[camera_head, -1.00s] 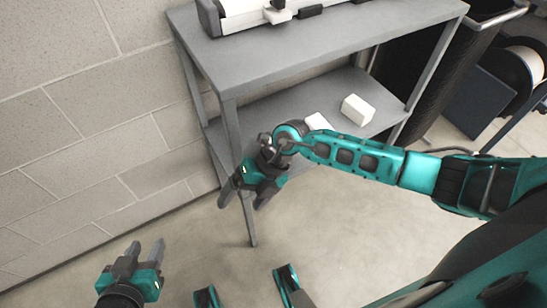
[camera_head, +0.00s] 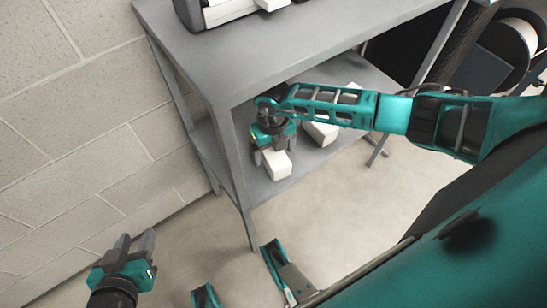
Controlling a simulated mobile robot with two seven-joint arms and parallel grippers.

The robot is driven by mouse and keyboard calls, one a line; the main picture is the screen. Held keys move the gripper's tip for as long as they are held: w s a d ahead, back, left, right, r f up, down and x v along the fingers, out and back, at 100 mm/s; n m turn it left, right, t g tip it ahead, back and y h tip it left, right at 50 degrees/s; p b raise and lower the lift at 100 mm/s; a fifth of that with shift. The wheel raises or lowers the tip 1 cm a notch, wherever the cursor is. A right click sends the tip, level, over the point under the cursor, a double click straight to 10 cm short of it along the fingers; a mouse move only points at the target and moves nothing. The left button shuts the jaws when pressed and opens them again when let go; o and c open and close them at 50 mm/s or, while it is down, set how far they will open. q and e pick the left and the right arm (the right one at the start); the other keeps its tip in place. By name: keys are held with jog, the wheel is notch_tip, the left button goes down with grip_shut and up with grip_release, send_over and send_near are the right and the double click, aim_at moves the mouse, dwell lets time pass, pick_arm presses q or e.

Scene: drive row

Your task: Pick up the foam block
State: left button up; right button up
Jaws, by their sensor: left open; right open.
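A white block (camera_head: 277,165), which looks like the foam block, lies on the lower shelf (camera_head: 308,172) of the grey rack, near its front edge. My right gripper (camera_head: 275,152) is open right at this block, with its fingers close to the block's far end. The gripper hides part of the block, and I cannot tell whether the fingers straddle it. A second white block (camera_head: 321,134) lies to the right, partly under my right forearm. My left gripper (camera_head: 135,241) is open and empty at the lower left, away from the rack.
The rack's grey top shelf (camera_head: 235,62) is above the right gripper, and its front leg (camera_head: 240,185) stands just left. A white piece (camera_head: 352,86) shows above my forearm. A block wall (camera_head: 75,120) is at left. The floor in front is clear.

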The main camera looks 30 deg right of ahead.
aim_at(273, 151)
notch_tip(273, 151, down, 4)
jog(key=shift+w+d+r+b, duration=0.1)
jog(key=shift+w+r+b, duration=0.1)
jog(key=shift+b, duration=0.3)
jog(key=c, duration=1)
